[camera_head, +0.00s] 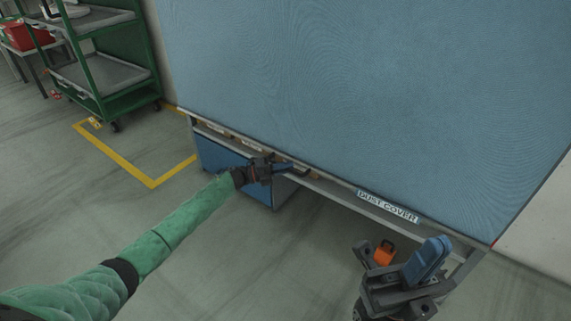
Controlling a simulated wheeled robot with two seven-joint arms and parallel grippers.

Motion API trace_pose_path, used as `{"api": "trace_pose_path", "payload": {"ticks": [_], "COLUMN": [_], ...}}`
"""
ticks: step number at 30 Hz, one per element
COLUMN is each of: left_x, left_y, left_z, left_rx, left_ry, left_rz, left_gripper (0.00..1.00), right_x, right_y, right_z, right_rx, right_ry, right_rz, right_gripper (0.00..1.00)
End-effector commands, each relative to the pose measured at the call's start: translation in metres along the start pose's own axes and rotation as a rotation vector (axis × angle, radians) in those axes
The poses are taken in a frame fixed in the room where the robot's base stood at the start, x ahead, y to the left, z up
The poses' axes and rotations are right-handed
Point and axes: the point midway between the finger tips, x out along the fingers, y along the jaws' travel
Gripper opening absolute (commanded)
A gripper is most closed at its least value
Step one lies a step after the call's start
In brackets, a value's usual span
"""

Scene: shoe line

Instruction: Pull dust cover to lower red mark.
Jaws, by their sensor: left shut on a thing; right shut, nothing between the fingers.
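The dust cover (360,90) is a large blue textured sheet hanging down over a rack. Its lower edge bar carries a "DUST COVER" label (388,207). My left gripper (279,168) is at that bar, left of the label. It is shut on the cover's lower edge; the exact grip point is small and partly hidden by the fingers. A small red mark (494,243) shows at the lower right corner, by the end of the bar. My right gripper (425,264) is shut and empty, below and right of the label, apart from the cover.
Below the cover stands a blue cabinet (220,160), with several small labels on the shelf edge above it. A green shelf cart (107,75) is at the upper left, near yellow floor lines (125,165). The floor (220,260) in front is clear.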

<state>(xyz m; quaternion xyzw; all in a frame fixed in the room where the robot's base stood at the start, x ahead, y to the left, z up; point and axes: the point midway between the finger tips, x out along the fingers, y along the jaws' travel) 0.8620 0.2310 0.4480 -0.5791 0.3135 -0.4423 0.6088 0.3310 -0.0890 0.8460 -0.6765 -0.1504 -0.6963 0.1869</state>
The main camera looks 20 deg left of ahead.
Motion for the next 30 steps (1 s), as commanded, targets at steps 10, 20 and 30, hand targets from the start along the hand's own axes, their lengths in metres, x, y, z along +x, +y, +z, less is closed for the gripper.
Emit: {"api": "trace_pose_path", "payload": {"ticks": [10, 20, 30], "left_x": [-0.0013, -0.0012, -0.0038], "left_y": [0.0096, 0.0091, 0.0086], "left_z": [-0.0018, -0.0015, -0.0011], "left_rx": [-0.001, 0.0, 0.0], "left_ry": [0.001, 0.001, 0.0], "left_rz": [0.0, 0.0, 0.0], "left_gripper": [0.0, 0.34, 0.34], "right_x": [0.0011, -0.0036, -0.0043], "right_y": [-0.0004, -0.0003, -0.0004], "right_z": [0.0004, -0.0007, -0.0011], "right_rx": [0.006, 0.005, 0.006], "right_ry": [0.015, -0.001, -0.005], "right_rz": [0.004, 0.003, -0.001], "right_gripper": [0.0, 0.0, 0.0]}}
